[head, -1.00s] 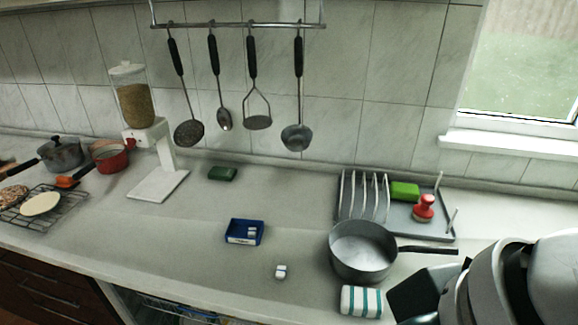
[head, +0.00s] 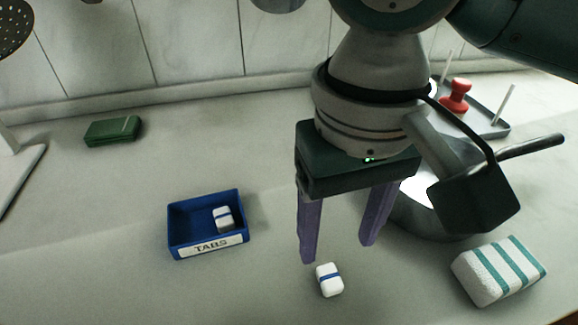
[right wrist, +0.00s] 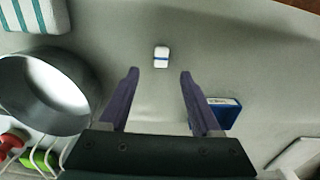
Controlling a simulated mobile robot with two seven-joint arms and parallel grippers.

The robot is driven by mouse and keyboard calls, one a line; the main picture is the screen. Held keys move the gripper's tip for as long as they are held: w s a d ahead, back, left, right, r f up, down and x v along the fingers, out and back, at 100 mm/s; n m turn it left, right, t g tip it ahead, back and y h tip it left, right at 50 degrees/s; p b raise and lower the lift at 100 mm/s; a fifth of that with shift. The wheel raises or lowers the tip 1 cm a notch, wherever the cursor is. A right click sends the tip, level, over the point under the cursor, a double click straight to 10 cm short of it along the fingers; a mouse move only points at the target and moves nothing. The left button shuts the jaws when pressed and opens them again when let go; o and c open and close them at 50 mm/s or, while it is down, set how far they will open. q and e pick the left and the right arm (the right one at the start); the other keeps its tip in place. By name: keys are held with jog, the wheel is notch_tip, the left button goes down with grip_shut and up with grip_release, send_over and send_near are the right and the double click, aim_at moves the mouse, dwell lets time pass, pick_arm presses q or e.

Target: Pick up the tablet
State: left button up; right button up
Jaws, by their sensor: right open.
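A small white tablet with a blue band (head: 329,280) lies on the grey counter, and it also shows in the right wrist view (right wrist: 161,57). A second similar tablet (head: 223,217) sits inside the blue box labelled TABS (head: 178,238). My right gripper (head: 338,252) is open and empty, its purple fingers pointing down above the counter close to the loose tablet. In the right wrist view the loose tablet lies beyond the fingertips (right wrist: 160,72), between their lines. My left gripper is in neither view.
A striped green and white block (head: 499,271) lies right of the loose tablet. A grey pot (head: 425,222) stands behind my right gripper, partly hidden, near a rack with a red-handled item (head: 456,96). A green block (head: 112,131) lies at the back left.

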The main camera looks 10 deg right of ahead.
aim_at(330, 276)
notch_tip(330, 276, down, 7)
jog(key=shift+s+r+b, duration=0.1)
jog(key=shift+b, duration=0.5)
grip_shut()
